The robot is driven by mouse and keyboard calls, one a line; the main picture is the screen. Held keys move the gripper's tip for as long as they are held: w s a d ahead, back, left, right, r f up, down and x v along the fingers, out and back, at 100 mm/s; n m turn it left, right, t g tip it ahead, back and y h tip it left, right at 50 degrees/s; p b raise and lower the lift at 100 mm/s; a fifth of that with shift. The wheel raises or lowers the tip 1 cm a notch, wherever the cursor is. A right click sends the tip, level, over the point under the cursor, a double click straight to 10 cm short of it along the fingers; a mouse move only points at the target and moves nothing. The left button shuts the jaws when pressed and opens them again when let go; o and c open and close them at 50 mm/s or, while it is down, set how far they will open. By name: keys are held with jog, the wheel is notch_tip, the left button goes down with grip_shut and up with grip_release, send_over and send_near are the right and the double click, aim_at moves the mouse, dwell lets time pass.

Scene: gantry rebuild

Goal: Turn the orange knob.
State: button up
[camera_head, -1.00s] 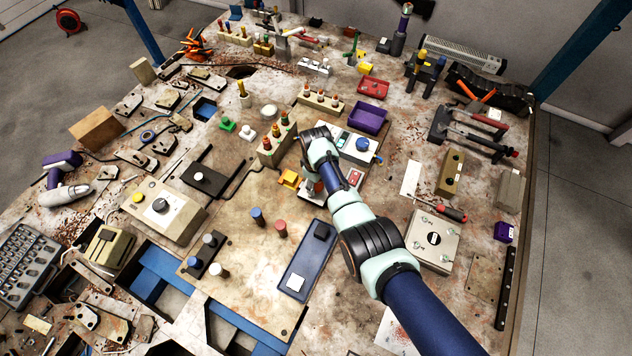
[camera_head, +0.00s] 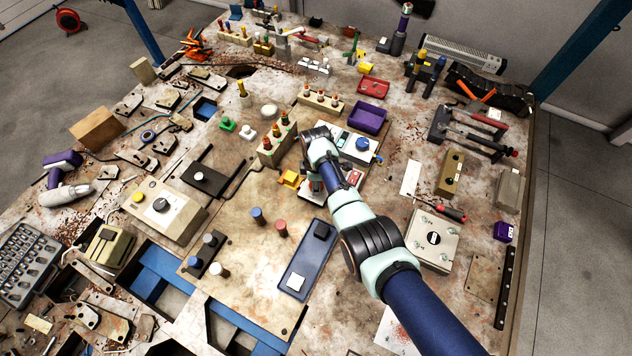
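My arm reaches in from the lower right, and its wrist is over the middle of the bench. My gripper (camera_head: 308,174) is small, dark and mostly hidden by the wrist and forearm, so its fingers cannot be made out. No single orange knob stands out clearly, and one may be hidden under the arm. I cannot tell whether my gripper touches anything.
A white box with a blue knob (camera_head: 362,144) is right of the wrist. A yellow piece (camera_head: 289,178) lies close on the left. A purple bin (camera_head: 370,117) stands behind. A blue tray (camera_head: 305,262) lies in front. Bare board shows at the front left of the arm.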

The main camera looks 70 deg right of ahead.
dwell(0.4)
jog(key=o, duration=1.2)
jog(key=shift+c, duration=0.2)
jog(key=shift+r, duration=0.1)
notch_tip(320, 180, up, 12)
